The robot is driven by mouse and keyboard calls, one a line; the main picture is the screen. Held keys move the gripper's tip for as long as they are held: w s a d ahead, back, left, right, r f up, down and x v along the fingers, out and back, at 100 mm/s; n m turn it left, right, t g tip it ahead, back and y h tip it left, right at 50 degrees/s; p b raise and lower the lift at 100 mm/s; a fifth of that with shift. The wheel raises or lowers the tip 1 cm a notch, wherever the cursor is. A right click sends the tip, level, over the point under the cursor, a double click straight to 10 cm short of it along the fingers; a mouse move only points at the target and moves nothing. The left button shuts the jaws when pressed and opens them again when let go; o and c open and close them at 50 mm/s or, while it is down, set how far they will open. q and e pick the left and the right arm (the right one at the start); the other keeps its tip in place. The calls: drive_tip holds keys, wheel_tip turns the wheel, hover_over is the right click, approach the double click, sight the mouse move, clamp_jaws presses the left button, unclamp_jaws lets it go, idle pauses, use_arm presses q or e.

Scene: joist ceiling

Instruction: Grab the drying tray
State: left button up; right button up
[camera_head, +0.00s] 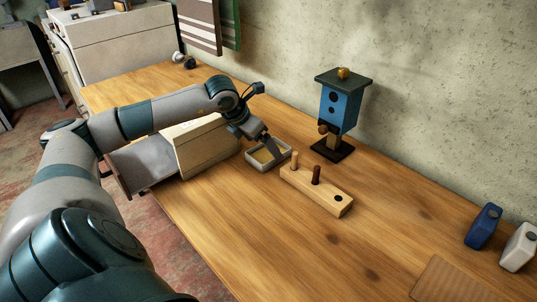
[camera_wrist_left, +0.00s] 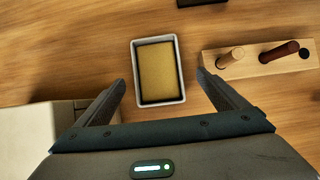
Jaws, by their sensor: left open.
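The drying tray (camera_head: 280,147) is a small pale rectangular tray with a yellow-tan inside, lying on the wooden table just below my left gripper (camera_head: 268,150). In the left wrist view the tray (camera_wrist_left: 182,98) lies ahead of and between the two fingers of my left gripper (camera_wrist_left: 162,85), with a gap on each side. The gripper is open and empty, and I cannot see it touching the tray. In the head view the gripper covers part of the tray. My right gripper is not in view.
A wooden peg block (camera_head: 318,190) with a light and a dark peg stands close right of the tray. A cream box (camera_head: 205,145) is close on the left. A blue birdhouse (camera_head: 340,105) stands behind. Blue (camera_head: 483,226) and white (camera_head: 519,247) containers are far right.

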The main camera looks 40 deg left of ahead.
sight(266, 151)
use_arm(q)
drive_tip(key=shift+w+f, duration=0.15)
drive_tip(key=shift+f, duration=0.25)
drive_tip(key=x, duration=0.3)
drive_tip(key=shift+a+f+b, duration=0.15)
drive_tip(key=shift+a+b, duration=0.05)
drive_tip(key=shift+b, duration=0.15)
drive_tip(key=shift+w+f, duration=0.1)
drive_tip(key=shift+f, duration=0.2)
drive_tip(key=shift+w+f, duration=0.15)
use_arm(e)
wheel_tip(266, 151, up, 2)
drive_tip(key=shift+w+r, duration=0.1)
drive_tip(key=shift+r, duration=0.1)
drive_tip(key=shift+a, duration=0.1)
use_arm(q)
drive_tip(key=c, duration=1.2)
